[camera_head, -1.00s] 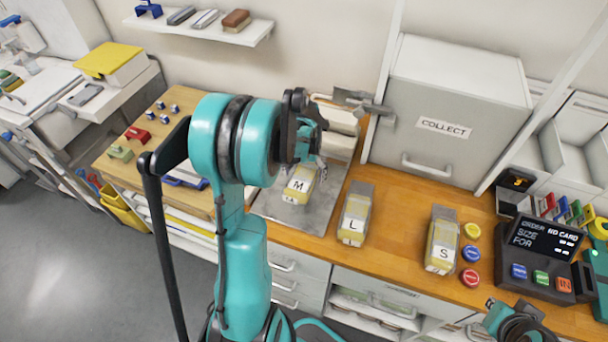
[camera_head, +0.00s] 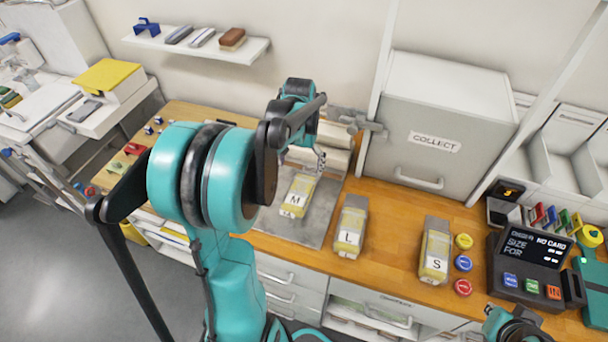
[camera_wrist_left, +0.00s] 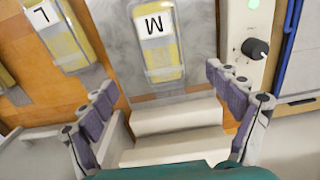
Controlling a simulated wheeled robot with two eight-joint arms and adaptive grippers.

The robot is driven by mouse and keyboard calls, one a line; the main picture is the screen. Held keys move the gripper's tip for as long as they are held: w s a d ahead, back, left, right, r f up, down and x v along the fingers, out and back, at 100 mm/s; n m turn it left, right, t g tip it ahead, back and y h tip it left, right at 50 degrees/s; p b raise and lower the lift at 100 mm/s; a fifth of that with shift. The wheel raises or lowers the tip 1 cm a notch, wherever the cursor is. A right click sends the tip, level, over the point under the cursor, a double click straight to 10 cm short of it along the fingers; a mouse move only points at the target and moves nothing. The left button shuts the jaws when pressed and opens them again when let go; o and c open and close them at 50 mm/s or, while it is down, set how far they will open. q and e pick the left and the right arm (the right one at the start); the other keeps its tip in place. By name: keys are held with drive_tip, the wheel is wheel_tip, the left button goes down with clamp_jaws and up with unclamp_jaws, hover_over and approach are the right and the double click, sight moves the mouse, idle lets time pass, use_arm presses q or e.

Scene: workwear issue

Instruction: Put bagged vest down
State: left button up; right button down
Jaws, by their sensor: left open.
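The bagged vest marked M (camera_head: 298,193), yellow in a clear bag, lies flat on the grey metal plate (camera_head: 262,222) on the wooden counter. It also shows at the top of the left wrist view (camera_wrist_left: 155,62). My left gripper (camera_wrist_left: 160,98) is open, with nothing between its fingers; in the head view its tip (camera_head: 320,158) is just behind the M bag and apart from it. The wrist view shows white stepped blocks (camera_wrist_left: 178,118) between and below the fingers. Part of my right arm (camera_head: 518,328) shows at the bottom right; its fingers cannot be made out.
Bagged vests marked L (camera_head: 350,228) and S (camera_head: 435,250) lie to the right of the plate. A grey COLLECT cabinet (camera_head: 435,120) stands behind them. Coloured round buttons (camera_head: 463,263) and an order terminal (camera_head: 535,255) are further right. Bare counter lies between L and S.

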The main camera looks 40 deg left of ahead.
use_arm(q)
drive_tip(key=s+d+r+m+t, duration=0.1)
drive_tip(key=s+d, duration=0.4)
drive_tip(key=d, duration=0.5)
drive_tip(key=s+d+r+m+t, duration=0.2)
drive_tip(key=s+d+r+t, duration=0.2)
drive_tip(key=d, duration=0.6)
drive_tip(key=shift+s+d+m+t, duration=0.35)
drive_tip(key=shift+s+t, duration=0.45)
drive_tip(key=shift+t, duration=0.3)
drive_tip(key=shift+s+f, duration=0.1)
